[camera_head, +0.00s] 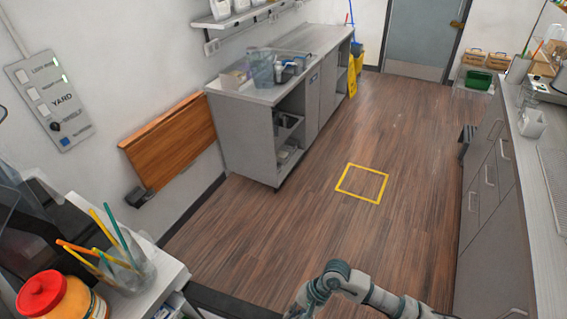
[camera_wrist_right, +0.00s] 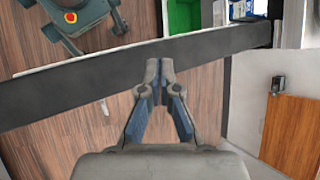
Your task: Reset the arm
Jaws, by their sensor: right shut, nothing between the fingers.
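My right arm (camera_head: 350,283) shows at the bottom of the head view, bent above the floor near the dark front edge. Its gripper is not clear in that view. In the right wrist view my right gripper (camera_wrist_right: 159,72) is shut and empty, its fingertips together in front of a long dark edge (camera_wrist_right: 60,100). I cannot tell whether the fingertips touch that edge. My left arm and left gripper are not in view.
A counter with a cup of colored straws (camera_head: 125,268) and a red-lidded jar (camera_head: 55,296) stands at the lower left. A grey cabinet (camera_head: 240,140) lines the left wall, drawers (camera_head: 490,200) the right. The floor (camera_head: 290,220) between is clear around a yellow square outline (camera_head: 343,178).

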